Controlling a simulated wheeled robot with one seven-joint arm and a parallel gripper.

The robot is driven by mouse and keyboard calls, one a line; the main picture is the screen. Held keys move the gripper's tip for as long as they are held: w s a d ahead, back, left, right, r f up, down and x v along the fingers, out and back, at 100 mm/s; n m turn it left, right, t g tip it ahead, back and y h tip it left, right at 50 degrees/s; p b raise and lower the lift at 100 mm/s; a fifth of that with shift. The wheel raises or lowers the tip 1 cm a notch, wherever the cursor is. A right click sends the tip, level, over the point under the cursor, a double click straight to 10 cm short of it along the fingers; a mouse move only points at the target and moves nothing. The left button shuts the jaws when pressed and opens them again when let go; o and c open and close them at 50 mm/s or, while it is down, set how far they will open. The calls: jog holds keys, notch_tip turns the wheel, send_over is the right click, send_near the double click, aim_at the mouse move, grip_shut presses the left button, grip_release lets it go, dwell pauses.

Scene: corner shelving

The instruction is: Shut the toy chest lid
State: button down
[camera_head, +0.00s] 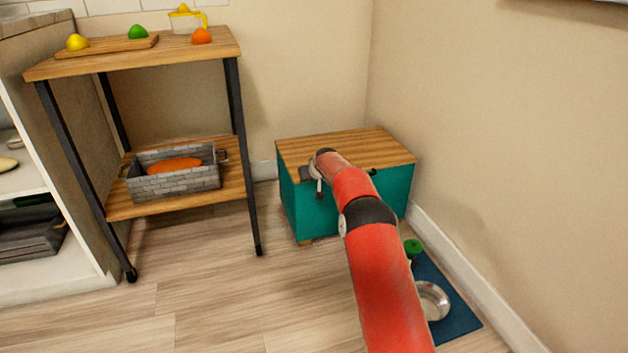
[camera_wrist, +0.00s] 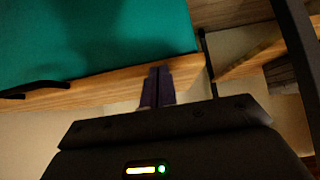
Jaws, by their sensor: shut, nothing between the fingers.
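The toy chest (camera_head: 310,215) is a teal box in the corner with a wooden lid (camera_head: 375,143). In the head view the lid lies flat on the box, with no gap that I can see. My gripper (camera_head: 318,183) is at the front left of the chest, by the lid's front edge; my arm hides part of the front. In the wrist view the chest's teal side (camera_wrist: 90,40) fills the upper left, and the lid's wooden edge (camera_wrist: 100,86) runs below it with a dark handle (camera_wrist: 40,88). My shut, empty fingers (camera_wrist: 158,72) overlap that edge; contact is unclear.
A wooden shelf stand (camera_head: 165,50) with black legs stands left of the chest, holding a grey brick-patterned basket (camera_head: 175,183). A blue mat (camera_head: 455,315) with a metal bowl (camera_head: 433,300) lies right of my arm. Floor is clear between stand and arm.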

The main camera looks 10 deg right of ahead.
notch_tip(320, 180, up, 4)
jog(key=p, duration=0.2)
jog(key=s+d+f+b, duration=0.1)
jog(key=s+d+f, duration=0.15)
jog(key=s, duration=0.65)
jog(key=s+r+g+h+p, duration=0.1)
jog(key=s+r+p, duration=0.5)
jog(key=s+r, duration=1.75)
jog(key=s+d+r+m+g+p, duration=0.1)
jog(key=s+r+p, duration=0.1)
jog(key=s, duration=1.2)
jog(key=s+d+r+m+g+p, duration=0.1)
jog(key=s+d+r+p, duration=0.1)
jog(key=s, duration=1.3)
jog(key=shift+r+h+p, duration=0.4)
jog(key=shift+r+p, duration=0.1)
jog(key=shift+r, duration=0.25)
jog(key=shift+w+a, duration=0.1)
jog(key=shift+w, duration=0.05)
